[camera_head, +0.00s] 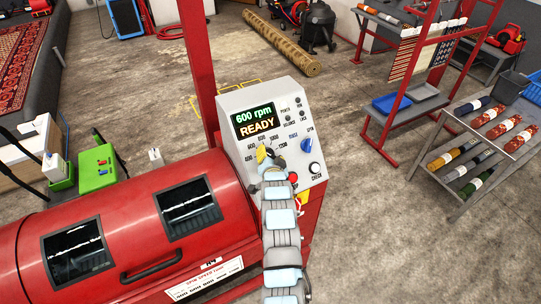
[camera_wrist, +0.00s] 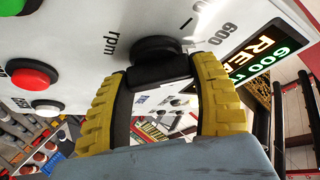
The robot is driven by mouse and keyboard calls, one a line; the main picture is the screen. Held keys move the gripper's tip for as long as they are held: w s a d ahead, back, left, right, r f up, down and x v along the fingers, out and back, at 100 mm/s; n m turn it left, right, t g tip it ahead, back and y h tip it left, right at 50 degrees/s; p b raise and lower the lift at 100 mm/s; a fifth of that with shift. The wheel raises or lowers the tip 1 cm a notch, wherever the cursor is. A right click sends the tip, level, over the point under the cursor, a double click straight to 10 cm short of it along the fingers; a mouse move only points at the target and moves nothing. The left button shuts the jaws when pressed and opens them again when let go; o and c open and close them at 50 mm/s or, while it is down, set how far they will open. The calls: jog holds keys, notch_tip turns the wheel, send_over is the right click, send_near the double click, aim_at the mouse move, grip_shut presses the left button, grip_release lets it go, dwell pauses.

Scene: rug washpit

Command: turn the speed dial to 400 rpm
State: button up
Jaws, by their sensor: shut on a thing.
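The speed dial is a black round knob (camera_wrist: 158,62) on the white control panel (camera_head: 293,97). In the wrist view my gripper (camera_wrist: 160,80), with yellow ribbed fingers, is shut on it, one finger at each side. In the head view my gripper (camera_head: 266,155) covers the dial, so its pointer cannot be read. Printed speed numbers (camera_wrist: 228,36) and the word rpm (camera_wrist: 111,42) stand around the dial. The screen (camera_head: 257,120) reads "600 rpm READY"; it also shows in the wrist view (camera_wrist: 268,55), turned and partly cut off.
A blue knob (camera_head: 307,145) and a white button (camera_head: 315,168) sit right of the dial. A red button (camera_wrist: 33,76) is near it. The red drum machine (camera_head: 120,225) fills the lower left. A rolled rug (camera_head: 283,51) lies on the open floor behind.

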jog(key=shift+f+n+b, duration=0.25)
jog(key=shift+n+b, duration=0.15)
jog(key=shift+b, duration=1)
jog(key=shift+y+b, duration=0.3)
jog(key=shift+b, duration=0.35)
jog(key=n+y+b, duration=0.1)
jog(key=n+b, duration=0.2)
jog(key=b, duration=0.4)
jog(key=shift+f+t, duration=0.1)
jog(key=shift+t, duration=0.3)
jog(key=n+y+b, duration=0.2)
jog(key=n+b, duration=0.2)
jog(key=b, duration=0.6)
jog(key=shift+n+y, duration=0.3)
jog(key=shift+y, duration=0.1)
jog(key=shift+b, duration=0.3)
jog(key=shift+r+n+y+b, duration=0.4)
jog(key=shift+n+b, duration=0.4)
jog(key=shift+b, duration=0.2)
jog(key=o, duration=1.2)
jog(key=shift+s, duration=0.1)
